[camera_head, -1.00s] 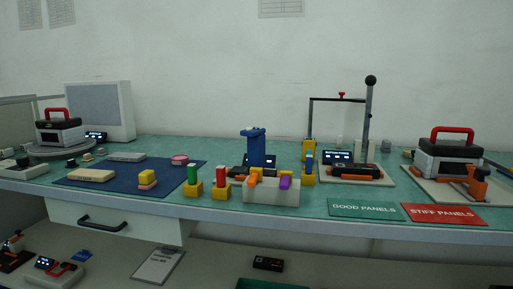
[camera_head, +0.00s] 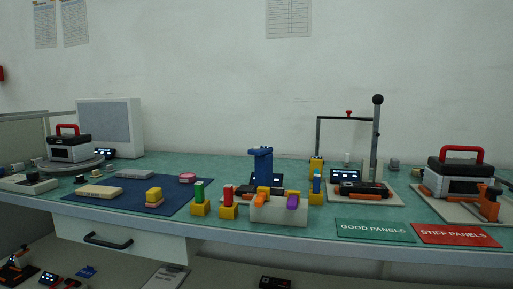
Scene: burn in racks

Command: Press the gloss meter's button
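I cannot tell for sure which device is the gloss meter, and no button can be made out clearly. Small dark units with lit displays stand on the bench: a left display unit (camera_head: 104,153), a middle display unit (camera_head: 267,180) by a blue stand (camera_head: 263,163), and a right display unit (camera_head: 345,175) by a tall black-knobbed lever (camera_head: 376,140). Another lit display unit (camera_head: 48,278) is on the lower shelf at left, and a dark device (camera_head: 275,283) is at the bottom edge. My gripper is not in view.
The green bench (camera_head: 240,225) carries a blue mat (camera_head: 180,208) with small blocks, yellow-based posts, and green (camera_head: 375,230) and red (camera_head: 455,234) panel signs. Red-handled cases stand at left (camera_head: 69,150) and right (camera_head: 455,180). A drawer (camera_head: 125,236) hangs below.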

